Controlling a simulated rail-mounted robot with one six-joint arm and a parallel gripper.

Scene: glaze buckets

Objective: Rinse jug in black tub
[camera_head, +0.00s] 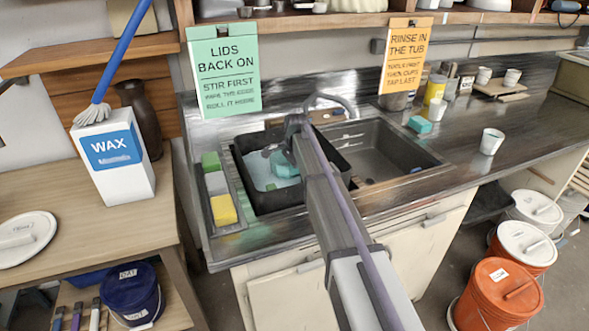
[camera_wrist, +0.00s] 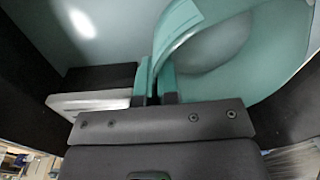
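The black tub (camera_head: 268,205) stands in the left part of the sink and holds pale blue water. The teal jug (camera_head: 285,166) is down inside the tub, tilted, at or in the water; how deep it sits I cannot tell. In the wrist view the jug (camera_wrist: 285,60) fills the upper right, with its handle running down between the fingers. My gripper (camera_wrist: 157,92) is shut on that handle. In the head view my arm hides the tub's right part and most of the gripper.
Green, grey and yellow sponges (camera_head: 223,209) lie in a tray along the tub's left side.

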